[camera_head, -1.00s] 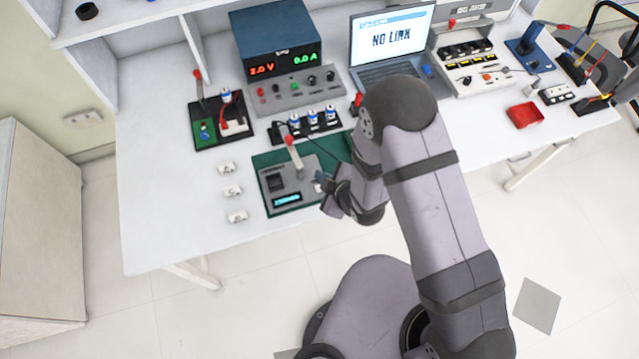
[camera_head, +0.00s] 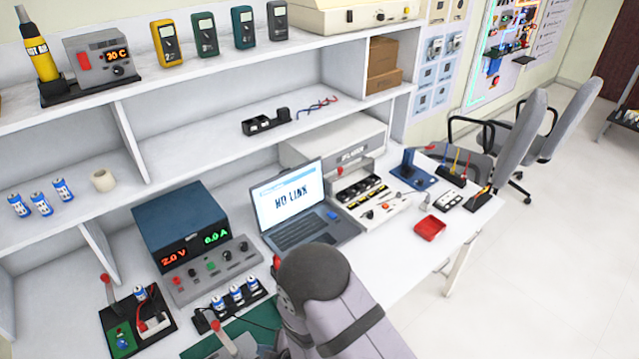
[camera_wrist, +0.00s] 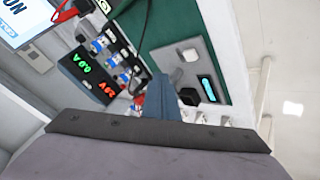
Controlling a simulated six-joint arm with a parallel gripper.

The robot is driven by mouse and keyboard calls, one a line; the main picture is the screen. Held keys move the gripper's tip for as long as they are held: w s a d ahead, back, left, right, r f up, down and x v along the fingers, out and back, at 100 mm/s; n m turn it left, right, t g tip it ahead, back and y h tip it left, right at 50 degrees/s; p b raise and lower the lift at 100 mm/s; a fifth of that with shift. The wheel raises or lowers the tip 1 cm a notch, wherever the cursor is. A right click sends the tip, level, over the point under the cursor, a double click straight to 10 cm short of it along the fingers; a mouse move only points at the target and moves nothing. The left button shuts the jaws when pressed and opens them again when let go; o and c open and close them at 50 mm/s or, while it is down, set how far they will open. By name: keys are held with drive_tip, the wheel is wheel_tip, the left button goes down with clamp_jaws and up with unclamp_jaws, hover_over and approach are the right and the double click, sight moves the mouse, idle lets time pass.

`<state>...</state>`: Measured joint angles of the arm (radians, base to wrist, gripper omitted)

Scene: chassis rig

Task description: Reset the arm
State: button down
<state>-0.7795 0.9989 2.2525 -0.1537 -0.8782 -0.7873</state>
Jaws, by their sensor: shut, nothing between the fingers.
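My gripper (camera_wrist: 166,98) shows in the wrist view as a narrow blue-grey shape, its fingers shut with nothing between them. In that picture it overlaps the green mat (camera_wrist: 152,45), left of the grey tester (camera_wrist: 190,55). I cannot tell its height above the bench. In the head view only my upper arm (camera_head: 335,310) shows at the bottom centre; my gripper is out of sight there. The tester's red-tipped lever (camera_head: 216,326) and part of the green mat (camera_head: 262,331) show at the lower edge.
A battery rack (camera_head: 262,293) with several blue-white cells stands behind the mat, before the power supply (camera_head: 190,225), which reads 2.0 V and 0.0 A. A laptop (camera_head: 300,205) shows "NO LINK". A red tray (camera_head: 430,228) lies right, with bare bench around it.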

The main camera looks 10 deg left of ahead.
drive_tip(key=w+d+r+m+h, duration=0.2)
drive_tip(key=d+r+m, duration=0.1)
drive_tip(key=d, duration=0.3)
drive_tip(key=w+d+r+m+g+h+b, duration=0.1)
drive_tip(key=w+d+r+m+h, duration=0.2)
drive_tip(key=d, duration=0.4)
drive_tip(key=w+d+r+m, duration=0.1)
drive_tip(key=d+r+m, duration=0.25)
drive_tip(key=d, duration=0.25)
drive_tip(key=s+d+r+m+g+h, duration=0.1)
drive_tip(key=s+d+r+m+g, duration=0.1)
drive_tip(key=s+d+r+m, duration=0.2)
drive_tip(key=s+d+r+m+g+h+b, duration=0.1)
drive_tip(key=s+d+r+m, duration=0.3)
drive_tip(key=s+d, duration=0.5)
drive_tip(key=shift+s+d+m+g, duration=0.25)
drive_tip(key=shift+d+m+g, duration=0.4)
drive_tip(key=shift+m, duration=0.4)
